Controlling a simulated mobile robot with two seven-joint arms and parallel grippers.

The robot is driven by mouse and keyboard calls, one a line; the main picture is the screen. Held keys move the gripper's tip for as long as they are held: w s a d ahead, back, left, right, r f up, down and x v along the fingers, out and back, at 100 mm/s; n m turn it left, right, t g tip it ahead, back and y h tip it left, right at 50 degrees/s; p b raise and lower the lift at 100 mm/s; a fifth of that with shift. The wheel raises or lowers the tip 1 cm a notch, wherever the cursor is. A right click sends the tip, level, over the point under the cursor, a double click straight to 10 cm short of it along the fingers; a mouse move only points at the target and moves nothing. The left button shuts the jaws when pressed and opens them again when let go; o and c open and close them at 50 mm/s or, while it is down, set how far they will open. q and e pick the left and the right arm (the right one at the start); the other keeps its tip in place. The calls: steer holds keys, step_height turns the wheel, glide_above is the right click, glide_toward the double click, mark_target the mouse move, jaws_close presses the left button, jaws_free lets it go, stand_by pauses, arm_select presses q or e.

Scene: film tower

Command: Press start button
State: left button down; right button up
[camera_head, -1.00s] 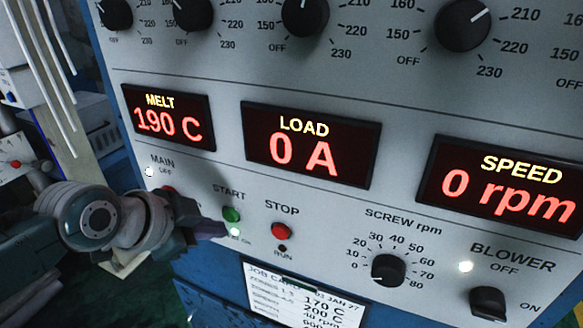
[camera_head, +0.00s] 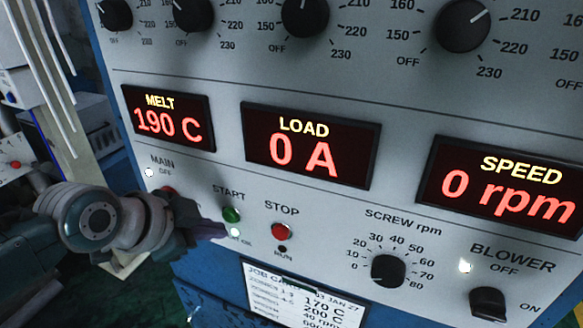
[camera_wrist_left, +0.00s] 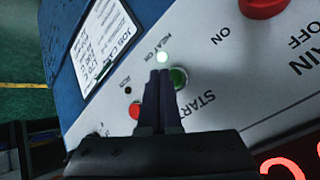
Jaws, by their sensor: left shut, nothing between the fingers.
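The green start button (camera_head: 231,214) sits on the grey control panel under the word START, with a lit white-green lamp (camera_head: 235,232) just below it. My left gripper (camera_head: 220,230) comes in from the left, its shut fingertips close beside the button and lamp. In the left wrist view the shut, empty fingers (camera_wrist_left: 159,75) reach toward the panel, with the green button (camera_wrist_left: 179,77) just right of the tips, partly covered by them. I cannot tell whether they touch it. My right gripper is in neither view.
The red stop button (camera_head: 281,231) is right of start. A screw speed knob (camera_head: 388,270) and a blower switch (camera_head: 488,303) are further right. The display reads load 0 A (camera_head: 310,147). A job card (camera_head: 300,295) hangs below.

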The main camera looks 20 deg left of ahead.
arm_select(q)
steer(key=shift+w, duration=0.1)
stand_by(0.7)
steer(key=shift+w, duration=0.35)
steer(key=shift+w+b, duration=0.35)
steer(key=shift+b, duration=0.1)
stand_by(0.5)
stand_by(0.3)
steer(key=shift+s+p, duration=0.65)
steer(key=shift+s, duration=0.1)
steer(key=shift+s+r, duration=0.1)
